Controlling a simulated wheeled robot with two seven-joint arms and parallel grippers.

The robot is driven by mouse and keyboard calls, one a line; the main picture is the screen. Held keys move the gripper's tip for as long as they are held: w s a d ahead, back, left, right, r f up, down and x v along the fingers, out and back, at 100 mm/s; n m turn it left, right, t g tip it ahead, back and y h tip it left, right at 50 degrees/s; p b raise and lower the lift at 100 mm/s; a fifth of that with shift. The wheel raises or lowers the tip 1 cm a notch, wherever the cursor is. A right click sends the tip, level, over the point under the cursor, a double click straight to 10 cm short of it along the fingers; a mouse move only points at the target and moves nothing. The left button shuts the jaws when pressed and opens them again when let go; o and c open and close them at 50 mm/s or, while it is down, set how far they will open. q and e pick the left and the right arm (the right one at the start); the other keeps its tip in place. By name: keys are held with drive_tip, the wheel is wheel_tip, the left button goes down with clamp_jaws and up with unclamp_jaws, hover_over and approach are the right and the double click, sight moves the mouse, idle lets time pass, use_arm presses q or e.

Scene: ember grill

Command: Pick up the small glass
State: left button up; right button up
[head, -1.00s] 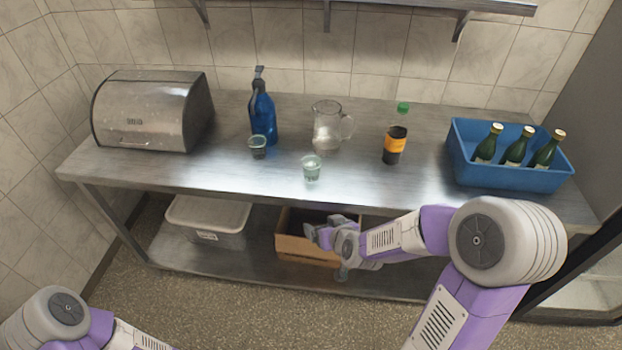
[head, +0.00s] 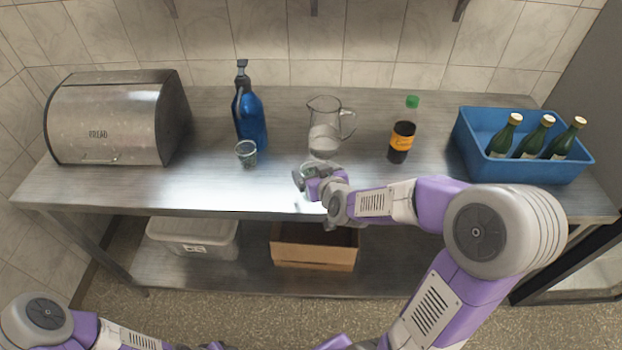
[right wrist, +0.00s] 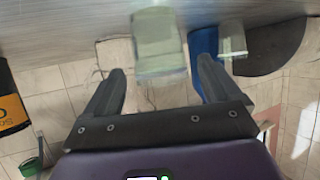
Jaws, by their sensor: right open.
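Two small clear glasses stand on the steel table. One small glass (head: 246,154) is beside the blue spray bottle in the head view. The other small glass (head: 308,167) is partly hidden behind my right gripper (head: 306,181), near the table's front. In the right wrist view, which shows the scene upside down, this glass (right wrist: 158,45) lies ahead between the two open fingers (right wrist: 161,68), and the farther glass (right wrist: 232,40) is to the right. No contact with the glass can be made out. My left arm shows at the lower left, its gripper out of view.
The blue spray bottle (head: 250,118), a glass jug (head: 324,125) and a dark bottle with an orange label (head: 402,139) stand behind. A bread box (head: 110,120) is left, a blue crate (head: 530,172) of green bottles right. A lower shelf holds boxes.

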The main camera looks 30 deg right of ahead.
sight(308, 166)
drive_tip(key=x, duration=0.4)
drive_tip(key=shift+b, duration=0.3)
drive_tip(key=shift+r, duration=0.1)
drive_tip(key=c, duration=1.2)
